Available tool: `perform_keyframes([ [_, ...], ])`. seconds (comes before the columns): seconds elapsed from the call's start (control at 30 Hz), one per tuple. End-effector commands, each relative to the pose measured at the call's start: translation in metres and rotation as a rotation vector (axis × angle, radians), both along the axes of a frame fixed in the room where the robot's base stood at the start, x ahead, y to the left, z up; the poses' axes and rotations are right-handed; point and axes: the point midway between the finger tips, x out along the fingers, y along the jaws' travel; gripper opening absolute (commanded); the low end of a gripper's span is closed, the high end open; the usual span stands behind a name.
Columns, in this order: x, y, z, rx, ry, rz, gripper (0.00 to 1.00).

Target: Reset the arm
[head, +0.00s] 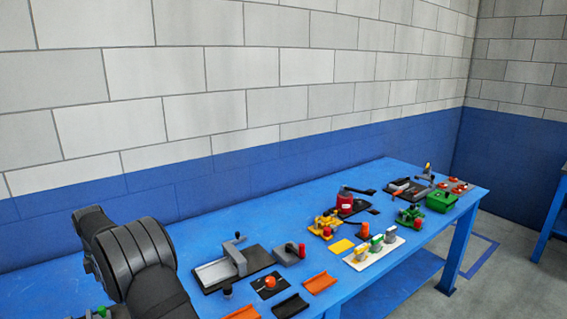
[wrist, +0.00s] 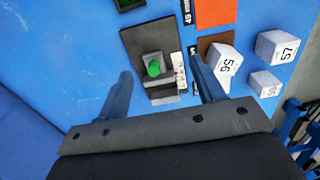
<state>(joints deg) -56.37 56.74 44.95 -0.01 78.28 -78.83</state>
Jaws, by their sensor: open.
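My gripper (wrist: 161,66) shows in the wrist view with its two fingers spread apart. Nothing is held between them. Beyond the fingers is a green knob (wrist: 153,68) on a grey block, set on a dark plate (wrist: 139,38) on the blue table. How far the fingers are from the knob is hard to tell. In the head view my dark arm covers the lower left, and my gripper cannot be made out there.
White numbered blocks, one marked 56 (wrist: 225,64) and one marked 57 (wrist: 277,47), lie right of my fingers. In the head view, several fixtures crowd the blue table (head: 215,225), including a red pot (head: 345,199) and green box (head: 441,201). A wall runs behind.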

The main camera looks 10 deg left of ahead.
Motion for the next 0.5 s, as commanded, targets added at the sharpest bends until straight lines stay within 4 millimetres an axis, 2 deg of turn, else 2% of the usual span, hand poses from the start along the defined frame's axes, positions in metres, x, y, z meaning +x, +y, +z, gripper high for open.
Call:
perform_keyframes([
  [0.03,-0.008,0.009,-0.008,-0.002,0.002,0.002,0.62],
  [0.3,-0.032,0.048,-0.035,-0.001,0.001,0.0,0.62],
  [0.5,-0.045,0.069,-0.05,0.0,0.0,-0.002,0.62],
])
